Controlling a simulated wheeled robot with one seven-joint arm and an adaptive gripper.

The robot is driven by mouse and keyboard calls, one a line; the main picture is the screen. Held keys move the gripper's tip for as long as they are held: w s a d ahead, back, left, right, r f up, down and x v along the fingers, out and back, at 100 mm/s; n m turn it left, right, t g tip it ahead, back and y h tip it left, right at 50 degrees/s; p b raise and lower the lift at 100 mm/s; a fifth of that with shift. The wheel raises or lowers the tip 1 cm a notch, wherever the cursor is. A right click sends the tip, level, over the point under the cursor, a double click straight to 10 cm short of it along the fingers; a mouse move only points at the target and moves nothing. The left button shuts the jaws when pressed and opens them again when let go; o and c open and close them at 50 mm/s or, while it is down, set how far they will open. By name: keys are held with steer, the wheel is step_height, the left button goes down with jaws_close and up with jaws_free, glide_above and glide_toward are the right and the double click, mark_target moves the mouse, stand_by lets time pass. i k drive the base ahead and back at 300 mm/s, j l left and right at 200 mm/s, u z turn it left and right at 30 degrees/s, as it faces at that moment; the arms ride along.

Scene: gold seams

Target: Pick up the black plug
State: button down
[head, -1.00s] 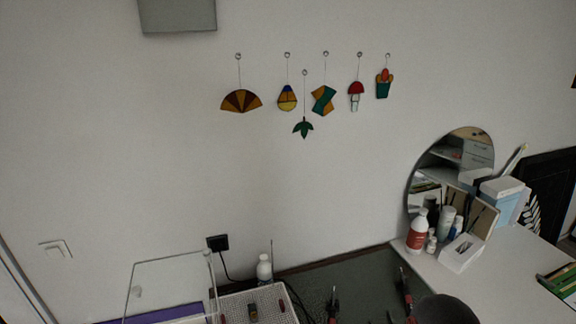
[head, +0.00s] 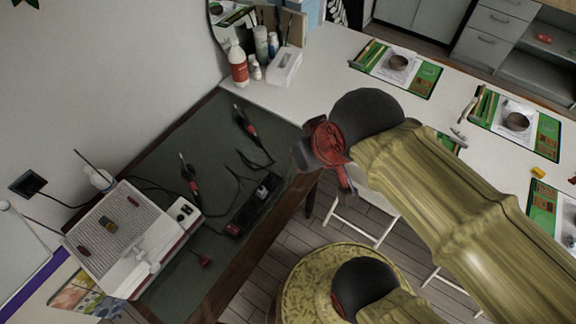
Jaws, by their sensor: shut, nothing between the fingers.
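A black square plug (head: 27,183) sits against the white wall at the far left of the head view, with a dark cord running from it towards the workbench. My gripper (head: 345,183), dark and red, is at the end of my yellow-green sleeved arm, right of the middle of the view. It is shut and empty. It hangs over the right edge of the dark bench, far to the right of the plug and apart from it.
The dark green bench mat (head: 185,145) carries soldering tools, cords and a black power strip (head: 255,203). Bottles (head: 238,64) stand at the back. A yellow round stool (head: 300,285) is below.

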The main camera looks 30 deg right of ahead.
mark_target(270, 181)
steer(key=i+l+u, duration=0.1)
steer(key=l+u, duration=0.15)
steer(key=u, duration=0.2)
steer(key=i+l+u, duration=0.1)
steer(key=l+u, duration=0.15)
steer(key=u, duration=0.25)
